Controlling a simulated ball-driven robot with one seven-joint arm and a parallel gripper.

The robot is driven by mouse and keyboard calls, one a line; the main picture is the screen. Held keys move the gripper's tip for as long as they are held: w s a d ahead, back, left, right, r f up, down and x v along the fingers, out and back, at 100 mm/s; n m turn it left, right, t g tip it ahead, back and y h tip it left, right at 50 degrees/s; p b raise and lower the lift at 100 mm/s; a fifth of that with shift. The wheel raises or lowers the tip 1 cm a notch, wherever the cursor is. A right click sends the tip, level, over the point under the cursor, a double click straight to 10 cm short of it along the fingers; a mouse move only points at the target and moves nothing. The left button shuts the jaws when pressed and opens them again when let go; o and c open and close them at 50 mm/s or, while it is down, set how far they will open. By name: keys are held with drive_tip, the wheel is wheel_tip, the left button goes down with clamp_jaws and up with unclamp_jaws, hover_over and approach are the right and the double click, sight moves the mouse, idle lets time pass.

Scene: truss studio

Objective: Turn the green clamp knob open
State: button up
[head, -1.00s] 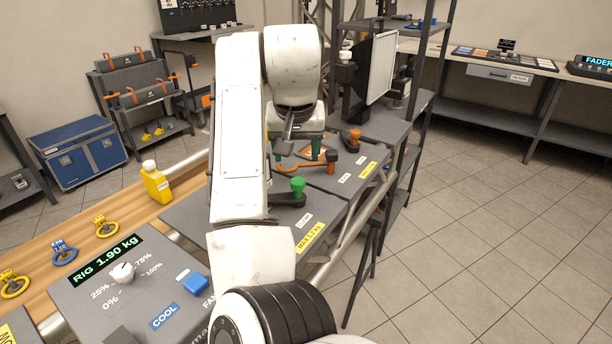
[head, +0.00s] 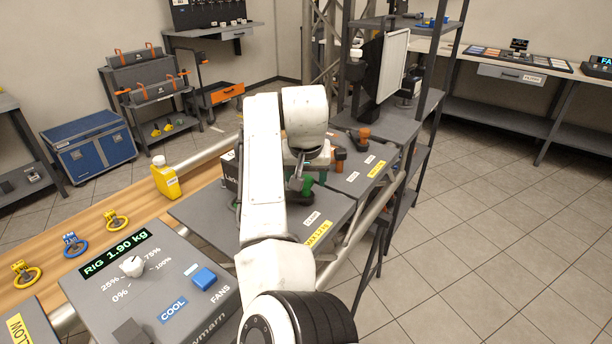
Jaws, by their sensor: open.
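The green clamp knob (head: 308,182) sits on the grey bench panel in the middle of the head view. It is partly hidden by my arm and gripper. My gripper (head: 303,176) is at the end of the white arm, open, pointing down right at the knob. The fingers are small and partly hidden, so I cannot tell whether they straddle the knob or touch it. A white "CLAMP" label (head: 312,219) and a yellow label (head: 318,234) lie on the panel in front of the knob.
Orange knobs (head: 340,160) stand just behind on the adjoining panel. A yellow bottle (head: 166,180) stands left on the wooden bench. The fan control panel (head: 110,290) is at front left. A dark shelf rack (head: 432,100) rises behind right. The tiled floor at right is clear.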

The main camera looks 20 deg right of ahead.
clamp_jaws()
idle(0.5)
